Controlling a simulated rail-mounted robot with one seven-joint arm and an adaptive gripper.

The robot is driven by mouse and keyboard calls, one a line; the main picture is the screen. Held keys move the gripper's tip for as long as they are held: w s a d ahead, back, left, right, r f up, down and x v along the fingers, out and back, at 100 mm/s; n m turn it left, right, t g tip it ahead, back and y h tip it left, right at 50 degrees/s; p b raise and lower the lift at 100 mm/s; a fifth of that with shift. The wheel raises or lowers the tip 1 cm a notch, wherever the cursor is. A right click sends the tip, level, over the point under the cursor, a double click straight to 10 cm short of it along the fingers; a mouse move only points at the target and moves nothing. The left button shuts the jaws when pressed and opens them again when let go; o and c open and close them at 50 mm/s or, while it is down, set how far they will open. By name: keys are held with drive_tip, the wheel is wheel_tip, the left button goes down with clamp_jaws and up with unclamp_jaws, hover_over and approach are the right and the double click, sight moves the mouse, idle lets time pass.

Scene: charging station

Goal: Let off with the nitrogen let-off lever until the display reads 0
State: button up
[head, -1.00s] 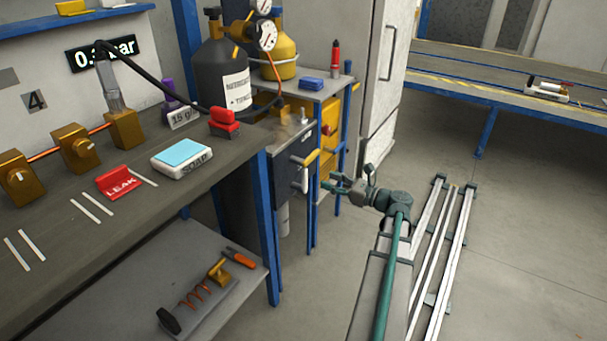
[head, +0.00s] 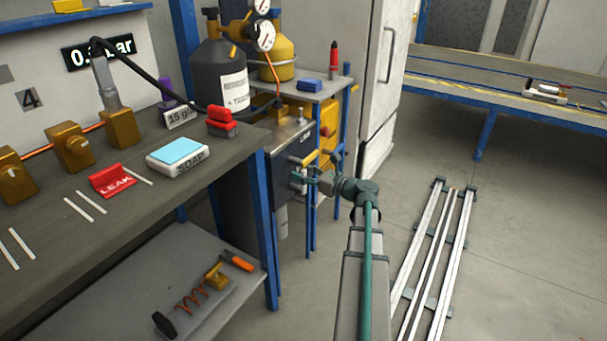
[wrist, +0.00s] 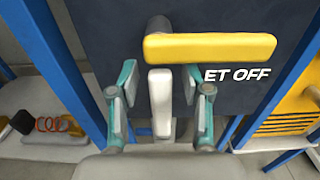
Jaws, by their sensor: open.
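In the wrist view a yellow lever (wrist: 210,47) lies horizontal on a dark panel (wrist: 110,25), beside lettering whose visible part reads "ET OFF". A pale grey lever (wrist: 160,100) hangs upright below it. My gripper (wrist: 158,88) is open, with one finger on each side of the pale lever; I cannot tell whether either touches it. Which lever is for nitrogen is not readable. In the head view my gripper (head: 301,178) is at the panel's front and partly hides the levers. The display (head: 98,52) reads "0." and "ar", its middle covered by a black hose.
A dark gas cylinder (head: 217,75) with gauges and a yellow cylinder (head: 278,62) stand behind the panel. Blue posts (wrist: 55,75) flank the panel closely. The workbench (head: 130,205) at left holds a soap box (head: 177,160) and a red leak marker (head: 112,180).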

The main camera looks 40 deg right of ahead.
drive_tip(key=shift+c, duration=0.3)
clamp_jaws()
